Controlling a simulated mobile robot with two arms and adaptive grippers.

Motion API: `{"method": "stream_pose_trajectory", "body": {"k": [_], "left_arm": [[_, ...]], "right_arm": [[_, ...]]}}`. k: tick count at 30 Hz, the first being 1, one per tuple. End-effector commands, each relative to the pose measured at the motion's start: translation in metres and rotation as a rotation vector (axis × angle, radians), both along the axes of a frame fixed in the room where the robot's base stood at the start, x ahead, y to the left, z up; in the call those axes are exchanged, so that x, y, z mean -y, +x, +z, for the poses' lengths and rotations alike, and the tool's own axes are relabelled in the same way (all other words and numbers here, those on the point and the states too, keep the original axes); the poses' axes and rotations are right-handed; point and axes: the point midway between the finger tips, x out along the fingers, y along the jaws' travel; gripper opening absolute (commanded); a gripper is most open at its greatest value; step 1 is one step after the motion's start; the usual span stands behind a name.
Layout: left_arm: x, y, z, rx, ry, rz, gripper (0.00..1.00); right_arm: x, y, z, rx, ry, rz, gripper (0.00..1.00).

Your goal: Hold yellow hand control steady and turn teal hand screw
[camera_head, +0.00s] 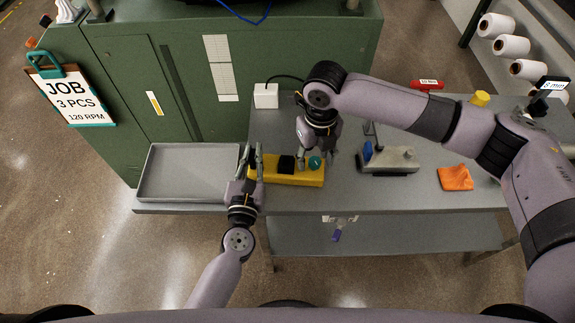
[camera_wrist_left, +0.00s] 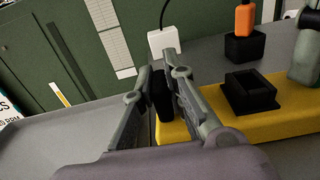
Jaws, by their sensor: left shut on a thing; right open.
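The yellow hand control (camera_head: 290,177) lies on the grey table, with a black block (camera_head: 286,164) and the round teal hand screw (camera_head: 315,162) on top. My left gripper (camera_head: 251,160) is shut on the left end of the control. In the left wrist view its fingers (camera_wrist_left: 172,95) are at the end of the yellow body (camera_wrist_left: 280,112), and the exact contact is partly hidden. My right gripper (camera_head: 318,156) is open above the right end, with its fingers around or beside the teal screw. Whether they touch it is unclear.
A shallow grey tray (camera_head: 188,200) lies left of the control. A white box (camera_head: 266,95) stands behind it by the green machine (camera_head: 120,60). A grey fixture (camera_head: 390,160), an orange cloth (camera_head: 455,177) and a yellow object (camera_head: 480,99) are on the right.

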Motion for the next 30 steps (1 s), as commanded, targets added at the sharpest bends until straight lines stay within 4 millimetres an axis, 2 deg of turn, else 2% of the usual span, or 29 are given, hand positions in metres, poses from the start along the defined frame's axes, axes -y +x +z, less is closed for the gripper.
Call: {"method": "stream_pose_trajectory", "body": {"k": [5,21,30], "left_arm": [[0.001,-0.001,-0.004,-0.008,0.001,-0.004,0.0],[0.001,-0.001,-0.004,-0.008,0.001,-0.003,0.0],[0.001,-0.001,-0.004,-0.007,0.002,-0.003,0.0]], "right_arm": [[0.0,0.0,0.002,0.0,0.0,-0.001,0.46],[0.0,0.0,0.053,0.0,-0.001,-0.002,0.46],[0.0,0.0,0.06,-0.001,-0.001,-0.002,0.46]]}}
